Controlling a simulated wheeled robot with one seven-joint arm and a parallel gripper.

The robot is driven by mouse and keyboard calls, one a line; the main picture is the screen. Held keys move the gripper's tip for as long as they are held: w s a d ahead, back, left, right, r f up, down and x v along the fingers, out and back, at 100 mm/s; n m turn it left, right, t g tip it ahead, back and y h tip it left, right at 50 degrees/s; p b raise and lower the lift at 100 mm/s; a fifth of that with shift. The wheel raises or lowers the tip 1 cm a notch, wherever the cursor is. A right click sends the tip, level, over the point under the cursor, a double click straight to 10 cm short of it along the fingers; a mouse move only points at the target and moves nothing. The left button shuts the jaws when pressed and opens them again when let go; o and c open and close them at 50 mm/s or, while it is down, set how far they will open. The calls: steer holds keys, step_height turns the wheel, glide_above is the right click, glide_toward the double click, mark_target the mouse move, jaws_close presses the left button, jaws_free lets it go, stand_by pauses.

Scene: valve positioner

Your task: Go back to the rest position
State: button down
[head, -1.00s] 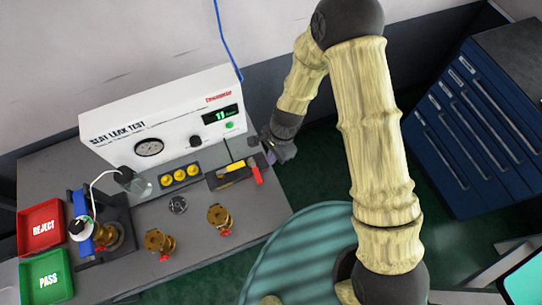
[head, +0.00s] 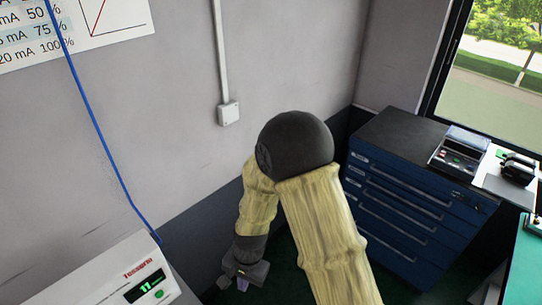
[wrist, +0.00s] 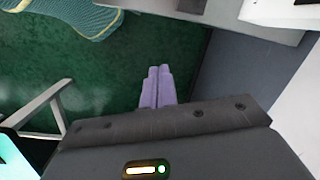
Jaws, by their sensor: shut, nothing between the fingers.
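My gripper (head: 242,284) hangs low in front of the grey wall in the head view, between the white test unit and the blue cabinet. In the wrist view my gripper's two pale purple fingers (wrist: 158,72) lie side by side, shut and empty, over green floor. My arm is bent, with its dark elbow high in the middle of the head view. No workpiece is near the fingers.
The white seat leak test unit (head: 125,275) is at lower left. A blue drawer cabinet (head: 400,215) stands right of my arm, with devices on top. A bench edge (wrist: 250,32) shows in the wrist view. Green floor (wrist: 100,70) lies under the fingers.

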steer(key=s+d+r+n+t+b, duration=0.1)
steer(key=d+r+n+b, duration=0.1)
steer(key=d+r, duration=0.4)
steer(key=s+d+r+n+t+h+b, duration=0.1)
steer(key=d+r, duration=0.5)
steer(key=d, duration=1.1)
steer(key=shift+n+t+h+b, duration=0.3)
steer(key=shift+n+t+b, duration=0.3)
steer(key=shift+t, duration=0.1)
